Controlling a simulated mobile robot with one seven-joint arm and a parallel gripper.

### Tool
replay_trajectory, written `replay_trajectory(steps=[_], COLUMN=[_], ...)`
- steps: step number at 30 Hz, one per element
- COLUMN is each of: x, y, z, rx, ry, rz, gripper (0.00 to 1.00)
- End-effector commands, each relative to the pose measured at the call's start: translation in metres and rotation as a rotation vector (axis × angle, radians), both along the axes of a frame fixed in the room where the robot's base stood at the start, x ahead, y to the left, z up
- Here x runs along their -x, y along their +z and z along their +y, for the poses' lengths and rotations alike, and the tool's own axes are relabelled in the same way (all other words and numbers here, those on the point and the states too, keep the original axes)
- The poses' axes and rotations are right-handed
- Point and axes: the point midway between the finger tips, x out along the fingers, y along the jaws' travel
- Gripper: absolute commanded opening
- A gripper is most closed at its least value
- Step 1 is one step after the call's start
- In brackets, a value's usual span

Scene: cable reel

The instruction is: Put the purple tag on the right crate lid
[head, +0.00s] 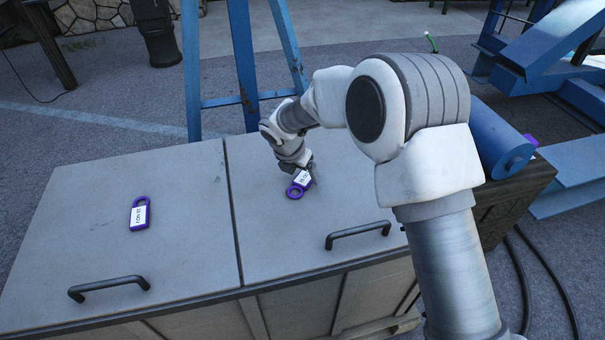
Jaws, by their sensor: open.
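A purple tag (293,191) with a ring end and a white label is at the right crate lid (275,238). My gripper (306,174) is open and right at this tag's label end, partly hiding it. I cannot tell whether the fingers touch the tag or whether it lies fully flat. A second purple tag (140,213), also with a ring and a white label, lies flat on the left crate lid (80,250).
Each lid has a dark handle, one at left (108,289) and one at right (357,235). A blue cylinder (497,140) lies right of the lids, partly behind my arm. Blue frame legs (240,60) stand behind the crate. Cables (545,270) lie on the ground at right.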

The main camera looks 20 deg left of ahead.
Motion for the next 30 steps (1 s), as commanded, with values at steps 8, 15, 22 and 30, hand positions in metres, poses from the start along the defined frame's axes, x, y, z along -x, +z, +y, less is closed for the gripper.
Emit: replay_trajectory(steps=[8, 15, 22, 30], x=[0.023, 0.038, 0.042, 0.039], y=[0.059, 0.093, 0.103, 0.111], z=[0.003, 0.003, 0.004, -0.006], rx=[-0.003, -0.001, -0.001, -0.016], ry=[0.0, 0.0, 0.0, -0.048], rz=[-0.001, -0.001, 0.0, -0.004], gripper=[0.84, 0.84, 0.84, 0.84])
